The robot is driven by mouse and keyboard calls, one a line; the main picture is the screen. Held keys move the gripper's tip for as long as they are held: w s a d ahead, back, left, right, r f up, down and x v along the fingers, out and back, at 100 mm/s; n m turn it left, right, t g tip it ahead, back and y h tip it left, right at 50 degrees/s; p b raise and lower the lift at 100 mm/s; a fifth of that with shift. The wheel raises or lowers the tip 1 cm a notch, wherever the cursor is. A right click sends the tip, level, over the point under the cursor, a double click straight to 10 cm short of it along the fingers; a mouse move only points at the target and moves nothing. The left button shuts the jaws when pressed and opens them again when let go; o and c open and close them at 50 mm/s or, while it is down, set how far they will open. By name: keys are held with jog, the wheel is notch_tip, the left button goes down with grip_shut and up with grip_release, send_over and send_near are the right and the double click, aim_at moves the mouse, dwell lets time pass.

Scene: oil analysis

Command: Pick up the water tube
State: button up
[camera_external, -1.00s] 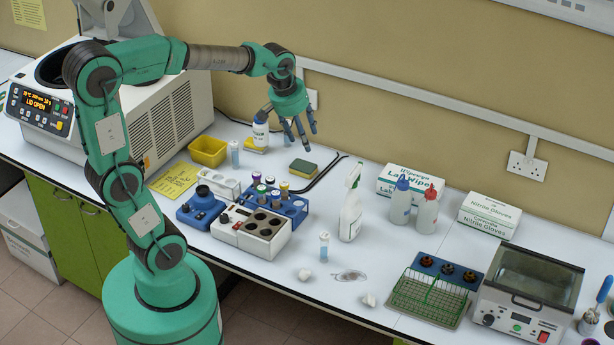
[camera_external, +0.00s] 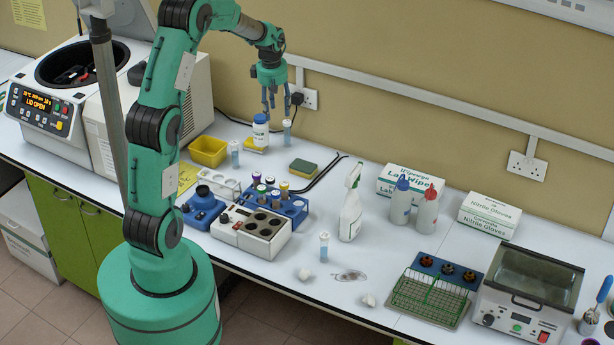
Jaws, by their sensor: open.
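Three capped tubes with pale blue contents stand upright on the bench: one at the back by the wall (camera_external: 287,133), one beside the yellow tub (camera_external: 235,153), and one near the front edge (camera_external: 324,247). I cannot read their labels, so I cannot tell which is the water tube. My gripper (camera_external: 276,112) is open and empty, fingers pointing down. It hangs just above the back tube and a white bottle with a blue cap (camera_external: 260,131). One finger is close above the tube; I cannot tell whether they touch.
A yellow tub (camera_external: 208,152), a sponge (camera_external: 303,169) and a bent black rod (camera_external: 322,174) lie near the gripper. A blue rack of capped tubes (camera_external: 290,207) and a white spray bottle (camera_external: 351,215) stand further forward. The wall (camera_external: 400,60) is close behind.

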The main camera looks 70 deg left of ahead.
jog(key=s+a+f+n+p, duration=0.25)
jog(key=s+a+f, duration=0.3)
jog(key=a, duration=0.35)
jog(key=n+h, duration=0.1)
jog(key=n, duration=0.4)
send_over(234, 143)
jog(key=shift+g, duration=0.4)
notch_tip(234, 143, down, 8)
jog(key=shift+f+p, duration=0.25)
jog(key=shift+p, duration=0.05)
jog(key=shift+d+f, duration=0.1)
jog(key=shift+f+p, duration=0.35)
jog(key=shift+f, duration=3.8)
jog(key=shift+f, duration=0.2)
jog(key=shift+f+p, duration=0.45)
jog(key=shift+f, duration=1.95)
jog(key=shift+c, duration=0.5)
